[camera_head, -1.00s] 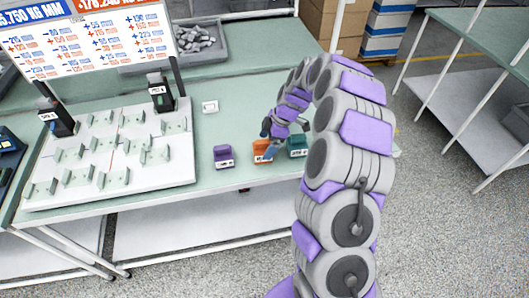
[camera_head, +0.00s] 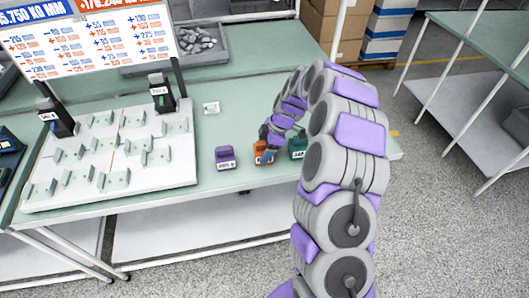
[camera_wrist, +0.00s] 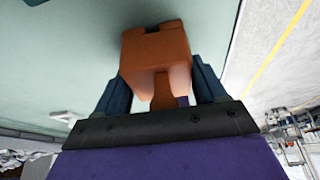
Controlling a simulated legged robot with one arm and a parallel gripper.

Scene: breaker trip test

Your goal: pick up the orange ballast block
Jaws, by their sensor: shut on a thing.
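The orange ballast block (camera_head: 261,153) is near the front edge of the green table, between a purple block (camera_head: 224,158) on its left and a teal block (camera_head: 298,147) on its right. My gripper (camera_head: 268,143) comes down on it from above and behind. In the wrist view my gripper (camera_wrist: 164,92) has its two dark blue fingers on either side of the orange block (camera_wrist: 155,50), shut on its narrow grip part. I cannot tell whether the block's base is clear of the table. My gripper hides part of the block in the head view.
A white board (camera_head: 110,190) with several upright clips and two black posts stands at the left of the table. A small white card (camera_head: 211,108) lies behind the purple block. A grey tray of stones (camera_head: 197,45) is at the back.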

